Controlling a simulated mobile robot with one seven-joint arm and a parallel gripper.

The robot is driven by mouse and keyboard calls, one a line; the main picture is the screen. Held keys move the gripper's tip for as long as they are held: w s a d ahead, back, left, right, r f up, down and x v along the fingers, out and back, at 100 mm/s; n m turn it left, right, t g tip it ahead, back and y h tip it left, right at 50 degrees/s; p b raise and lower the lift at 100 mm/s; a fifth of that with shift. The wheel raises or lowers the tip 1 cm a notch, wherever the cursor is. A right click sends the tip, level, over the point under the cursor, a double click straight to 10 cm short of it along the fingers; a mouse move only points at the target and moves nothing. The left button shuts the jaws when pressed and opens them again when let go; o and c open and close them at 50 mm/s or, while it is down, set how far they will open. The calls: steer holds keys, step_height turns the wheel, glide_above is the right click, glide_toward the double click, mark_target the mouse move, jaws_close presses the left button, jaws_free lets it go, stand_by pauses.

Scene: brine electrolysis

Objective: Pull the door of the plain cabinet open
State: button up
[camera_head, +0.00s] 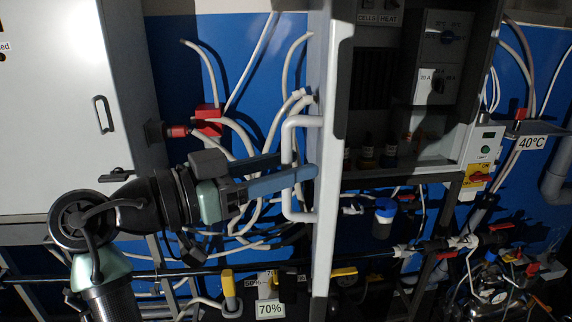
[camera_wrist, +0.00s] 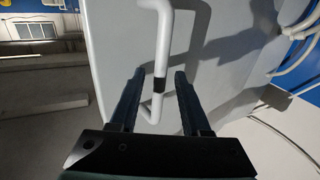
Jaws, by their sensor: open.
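A pale door (camera_head: 325,220) stands swung out, nearly edge-on, from an open cabinet (camera_head: 405,170) with dark insides. A white bar handle (camera_head: 288,205) sticks out from the door's left face. My gripper (camera_head: 297,166) reaches this handle from the left, with its blue-grey fingers extending past the bar towards the door. In the wrist view, the handle (camera_wrist: 158,45) runs between the two dark, parted fingers of my gripper (camera_wrist: 160,74), and a dark band crosses it there. Contact with either finger cannot be told. The door face (camera_wrist: 215,45) fills the background.
A closed grey cabinet (camera_head: 60,110) with a small handle (camera_head: 103,115) stands at left. Hoses and pipes hang on the blue wall between the cabinets. Yellow-handled valves (camera_head: 228,282) and a 70% label (camera_head: 270,310) lie low in front. A control box (camera_head: 484,150) is at right.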

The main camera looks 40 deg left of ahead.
steer(key=b+v, duration=0.5)
steer(key=v, duration=0.8)
steer(key=shift+a, duration=0.1)
